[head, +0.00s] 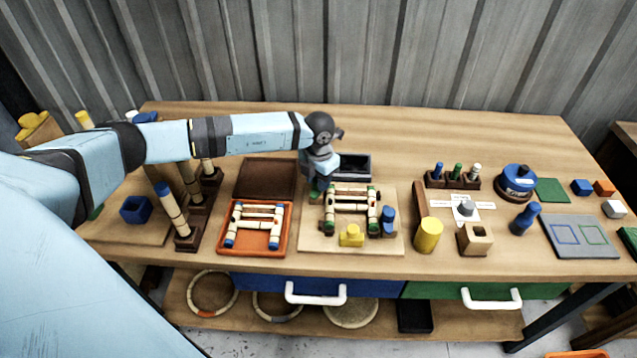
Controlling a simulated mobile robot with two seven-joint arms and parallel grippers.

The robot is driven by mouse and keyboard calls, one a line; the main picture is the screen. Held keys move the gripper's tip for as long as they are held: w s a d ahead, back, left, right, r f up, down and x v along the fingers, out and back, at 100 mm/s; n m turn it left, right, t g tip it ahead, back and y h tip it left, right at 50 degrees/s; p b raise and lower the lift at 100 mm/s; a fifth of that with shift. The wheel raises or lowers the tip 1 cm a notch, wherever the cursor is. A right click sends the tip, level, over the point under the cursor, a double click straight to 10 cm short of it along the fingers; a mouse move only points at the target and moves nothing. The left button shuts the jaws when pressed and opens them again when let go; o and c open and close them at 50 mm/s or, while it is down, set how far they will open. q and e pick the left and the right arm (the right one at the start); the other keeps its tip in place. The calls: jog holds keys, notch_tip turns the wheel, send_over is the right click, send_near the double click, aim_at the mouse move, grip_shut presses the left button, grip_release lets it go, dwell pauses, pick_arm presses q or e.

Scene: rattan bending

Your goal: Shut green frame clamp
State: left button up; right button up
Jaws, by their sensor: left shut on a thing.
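A rattan frame (350,202) with green-tipped posts lies on the light wooden board (385,247) at the middle of the table. My left gripper (317,184) points down at the frame's back left corner. It is shut on the green frame clamp (315,196), of which only a small green part shows under the fingers. The gripper hides the rest, so I cannot tell the clamp's angle. A blue upright piece (388,222) stands at the board's right side, and a yellow block (351,236) sits at its front. My right gripper is not in view.
An orange tray (225,245) with a blue-tipped rattan frame lies to the left. A dark open box (355,165) stands behind the board. A yellow cylinder (428,235) stands close on the right.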

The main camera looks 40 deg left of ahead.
pick_arm(q)
jog(key=m+b, duration=0.2)
jog(key=m, duration=0.1)
jog(key=shift+f+m+b, duration=0.15)
jog(key=shift+m+b, duration=0.15)
jog(key=shift+m, duration=0.1)
jog(key=m+b, duration=0.2)
jog(key=m, duration=0.1)
jog(key=shift+w+m+b, duration=0.1)
jog(key=shift+m+b, duration=0.2)
jog(key=m+b, duration=0.2)
jog(key=m, duration=0.1)
jog(key=shift+m, duration=0.3)
jog(key=m+b, duration=0.2)
jog(key=shift+m, duration=0.6)
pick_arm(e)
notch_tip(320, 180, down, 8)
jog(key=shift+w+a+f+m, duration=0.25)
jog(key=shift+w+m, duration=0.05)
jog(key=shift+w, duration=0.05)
pick_arm(q)
jog(key=shift+r+m, duration=0.2)
jog(key=shift+m, duration=0.1)
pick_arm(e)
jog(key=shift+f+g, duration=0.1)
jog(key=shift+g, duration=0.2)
pick_arm(q)
jog(key=o, duration=0.9)
